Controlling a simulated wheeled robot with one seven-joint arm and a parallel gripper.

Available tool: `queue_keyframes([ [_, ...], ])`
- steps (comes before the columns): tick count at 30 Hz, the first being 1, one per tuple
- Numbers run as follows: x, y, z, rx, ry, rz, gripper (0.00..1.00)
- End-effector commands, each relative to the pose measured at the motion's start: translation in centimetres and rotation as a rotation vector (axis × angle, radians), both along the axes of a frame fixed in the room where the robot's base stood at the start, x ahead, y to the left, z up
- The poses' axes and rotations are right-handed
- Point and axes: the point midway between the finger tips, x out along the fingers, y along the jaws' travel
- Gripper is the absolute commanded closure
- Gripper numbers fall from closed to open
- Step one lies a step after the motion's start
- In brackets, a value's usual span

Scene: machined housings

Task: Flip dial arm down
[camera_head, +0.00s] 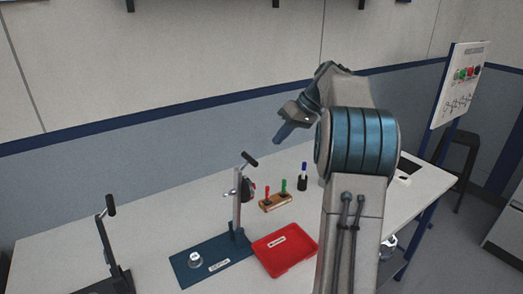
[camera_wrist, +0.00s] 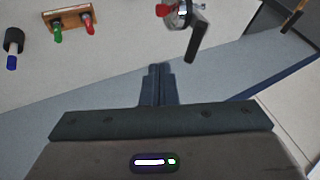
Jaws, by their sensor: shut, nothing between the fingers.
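A stand with a grey column (camera_head: 237,215) rises from a dark blue base plate (camera_head: 185,268) on the table. A black-ended lever (camera_head: 249,159) sticks up at a slant from its top, and a dark round dial (camera_head: 249,188) with red on it sits at its side. In the wrist view the black lever (camera_wrist: 197,42) shows beyond and right of my fingertips, with red and silver parts at its root. My gripper (camera_head: 280,139) is in the air, up and right of the lever and apart from it. In the wrist view my gripper (camera_wrist: 155,68) is shut and empty.
A red tray (camera_head: 285,248), a wooden block (camera_head: 275,202) with red and green pieces, and a black-and-blue marker-like item (camera_head: 302,177) stand nearby. A silver round part (camera_head: 195,259) sits on the base plate. Another black-handled stand (camera_head: 106,240) is at left.

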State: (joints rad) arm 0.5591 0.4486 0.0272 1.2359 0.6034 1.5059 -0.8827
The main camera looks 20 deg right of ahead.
Motion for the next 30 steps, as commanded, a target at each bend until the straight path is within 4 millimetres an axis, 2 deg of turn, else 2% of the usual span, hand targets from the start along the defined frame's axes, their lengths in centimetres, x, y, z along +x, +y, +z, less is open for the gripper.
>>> queue_keyframes([
  [5, 1.0, 2.2, -3.1, 0.002, 0.003, 0.002, 1.0],
  [13, 0.4, 5.2, -3.4, 0.0, 0.001, 0.0, 1.0],
  [19, 0.3, 5.9, -3.6, -0.001, 0.0, 0.0, 1.0],
  [30, 0.2, 5.9, -3.6, -0.004, -0.001, -0.002, 1.0],
])
